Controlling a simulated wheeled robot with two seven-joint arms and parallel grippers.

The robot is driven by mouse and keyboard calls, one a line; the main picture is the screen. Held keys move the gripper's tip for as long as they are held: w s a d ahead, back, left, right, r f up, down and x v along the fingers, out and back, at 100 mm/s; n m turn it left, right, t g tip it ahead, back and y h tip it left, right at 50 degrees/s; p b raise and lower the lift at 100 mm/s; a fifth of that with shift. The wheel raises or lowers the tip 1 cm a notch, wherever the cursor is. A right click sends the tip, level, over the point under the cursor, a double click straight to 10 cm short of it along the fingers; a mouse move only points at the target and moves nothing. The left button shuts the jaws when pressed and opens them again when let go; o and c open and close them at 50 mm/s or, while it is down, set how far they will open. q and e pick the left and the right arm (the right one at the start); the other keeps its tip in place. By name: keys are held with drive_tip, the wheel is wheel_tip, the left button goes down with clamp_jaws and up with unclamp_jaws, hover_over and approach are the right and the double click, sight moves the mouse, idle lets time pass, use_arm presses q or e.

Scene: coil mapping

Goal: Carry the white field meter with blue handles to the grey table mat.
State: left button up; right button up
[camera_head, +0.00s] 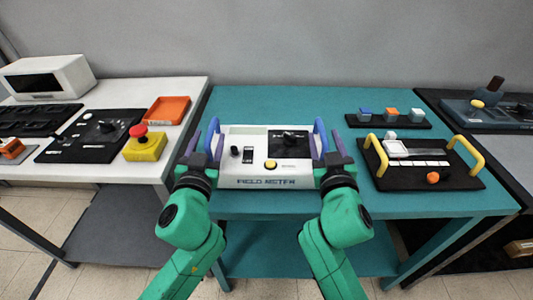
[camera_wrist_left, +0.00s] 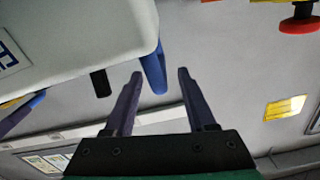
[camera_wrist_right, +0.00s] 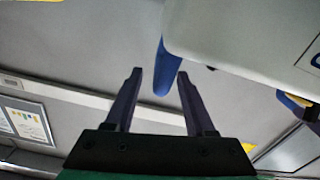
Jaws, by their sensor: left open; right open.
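The white field meter (camera_head: 270,182) with two blue handles stands upright on the teal table, in the middle of the head view. My left gripper (camera_head: 206,143) is open at its left handle (camera_head: 211,133). In the left wrist view this handle (camera_wrist_left: 153,72) shows between the open fingertips, nearer one finger. My right gripper (camera_head: 327,143) is open at the right handle (camera_head: 321,133). In the right wrist view that handle (camera_wrist_right: 162,72) shows between the open fingertips. I cannot tell whether the fingers touch the handles. I cannot make out a grey table mat.
A black tray with yellow handles (camera_head: 388,181) and a black strip with small cubes (camera_head: 350,121) are on the teal table (camera_head: 268,103), to the right. The white table at left holds a black panel (camera_head: 72,150), yellow button box (camera_head: 146,149) and orange tray (camera_head: 168,108).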

sight(210, 128)
use_arm(q)
drive_tip(key=w, duration=0.4)
use_arm(e)
drive_tip(key=w, duration=0.4)
use_arm(q)
drive_tip(key=shift+s, duration=0.1)
use_arm(e)
drive_tip(key=shift+s, duration=0.1)
use_arm(q)
clamp_jaws()
use_arm(e)
clamp_jaws()
drive_tip(key=shift+d, duration=0.15)
idle(0.3)
